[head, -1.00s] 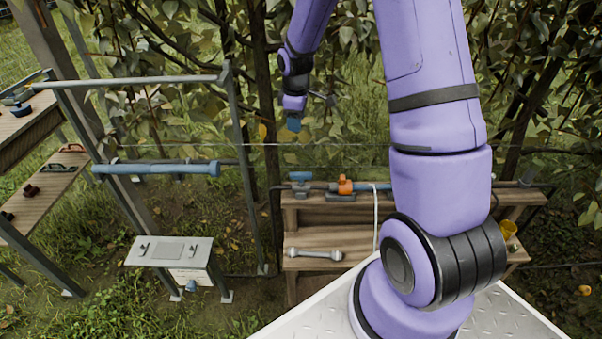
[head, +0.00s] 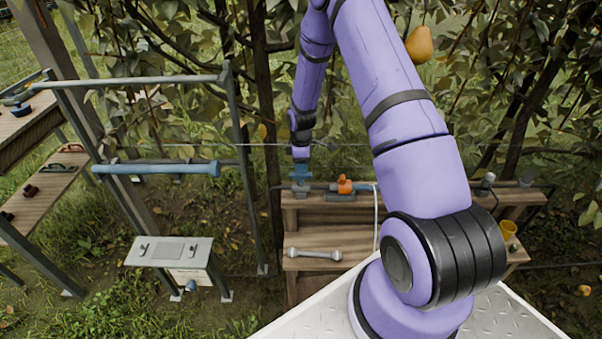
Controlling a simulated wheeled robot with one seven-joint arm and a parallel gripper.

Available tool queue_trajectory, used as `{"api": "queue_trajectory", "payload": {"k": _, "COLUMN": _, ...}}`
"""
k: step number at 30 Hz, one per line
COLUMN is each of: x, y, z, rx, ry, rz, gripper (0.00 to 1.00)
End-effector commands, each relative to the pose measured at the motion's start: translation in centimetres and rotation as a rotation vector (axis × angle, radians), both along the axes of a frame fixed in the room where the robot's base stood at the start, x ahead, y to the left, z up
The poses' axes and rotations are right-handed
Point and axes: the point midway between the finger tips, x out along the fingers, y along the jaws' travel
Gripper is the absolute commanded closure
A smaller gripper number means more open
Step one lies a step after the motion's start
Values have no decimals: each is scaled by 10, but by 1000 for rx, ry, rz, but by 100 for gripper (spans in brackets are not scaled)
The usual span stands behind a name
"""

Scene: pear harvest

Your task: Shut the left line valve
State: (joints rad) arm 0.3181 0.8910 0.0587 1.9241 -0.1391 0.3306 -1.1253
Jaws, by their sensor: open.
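The left line valve (head: 301,189) is the blue-handled one on the dark pipe along the back of the wooden bench. A second valve (head: 344,185) with an orange handle sits just to its right. My gripper (head: 300,172) points down right over the blue valve, its blue fingers overlapping the handle in the picture. It is open. The fingers hide much of the handle, so I cannot tell how the handle is turned or whether the fingers touch it.
A white hose hangs right of the orange valve. A yellow cup (head: 508,230) stands at the bench's right end. A blue horizontal tube (head: 155,168) and metal frame stand to the left. A pear (head: 419,45) hangs above.

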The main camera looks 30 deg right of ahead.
Motion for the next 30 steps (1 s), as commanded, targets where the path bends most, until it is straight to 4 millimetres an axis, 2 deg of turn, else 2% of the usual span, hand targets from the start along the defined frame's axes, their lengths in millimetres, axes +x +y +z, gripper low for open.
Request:
{"api": "queue_trajectory", "payload": {"k": 3, "x": 0, "y": 0, "z": -19, "rx": 0, "ry": 1, "rz": 1, "gripper": 51}}
{"api": "queue_trajectory", "payload": {"k": 9, "x": 0, "y": 0, "z": -37, "rx": -1, "ry": 1, "rz": 2, "gripper": 51}}
{"api": "queue_trajectory", "payload": {"k": 20, "x": 0, "y": 0, "z": -42, "rx": -1, "ry": -1, "rz": 1, "gripper": 51}}
{"api": "queue_trajectory", "payload": {"k": 27, "x": 0, "y": 0, "z": -41, "rx": -1, "ry": -1, "rz": 1, "gripper": 100}}
{"api": "queue_trajectory", "payload": {"k": 30, "x": 0, "y": 0, "z": -41, "rx": -1, "ry": -1, "rz": 0, "gripper": 100}}
